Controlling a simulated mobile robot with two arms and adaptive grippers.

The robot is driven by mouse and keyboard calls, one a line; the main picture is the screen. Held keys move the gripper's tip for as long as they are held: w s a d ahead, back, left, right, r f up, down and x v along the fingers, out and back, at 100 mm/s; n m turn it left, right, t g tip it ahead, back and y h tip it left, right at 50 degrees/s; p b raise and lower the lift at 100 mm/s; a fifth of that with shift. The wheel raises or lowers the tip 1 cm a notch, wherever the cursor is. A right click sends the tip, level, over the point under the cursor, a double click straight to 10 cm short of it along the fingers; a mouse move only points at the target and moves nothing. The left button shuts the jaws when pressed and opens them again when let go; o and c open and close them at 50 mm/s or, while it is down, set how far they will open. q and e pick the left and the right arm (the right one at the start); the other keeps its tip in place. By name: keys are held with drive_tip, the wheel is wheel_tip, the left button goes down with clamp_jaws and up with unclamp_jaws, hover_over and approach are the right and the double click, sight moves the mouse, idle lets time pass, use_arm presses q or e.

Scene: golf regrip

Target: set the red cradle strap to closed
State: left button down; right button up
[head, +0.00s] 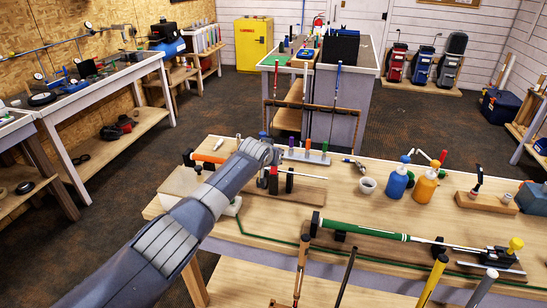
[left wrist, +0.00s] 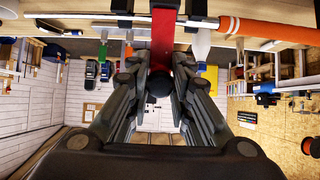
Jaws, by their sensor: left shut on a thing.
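The red cradle strap (head: 273,181) shows in the head view as a small upright red piece at a dark cradle (head: 289,180) on a wooden base. In the left wrist view the red strap (left wrist: 163,32) runs from the top edge down between my fingertips. My left gripper (left wrist: 163,66) is shut on the strap. In the head view my left gripper (head: 262,153) is right above the cradle and hides part of it, so whether the strap lies across cannot be told. An orange grip (head: 210,157) lies to the left; the left wrist view shows it too (left wrist: 265,30). My right gripper is out of view.
A rack with coloured pieces (head: 305,156) stands just behind the cradle. A club with a green grip (head: 360,229) lies along the front of the bench.

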use_arm(q)
drive_tip(key=shift+f, duration=0.15)
drive_tip(key=c, duration=1.4)
unclamp_jaws()
drive_tip(key=shift+s, duration=0.1)
drive_tip(key=shift+v, duration=5.95)
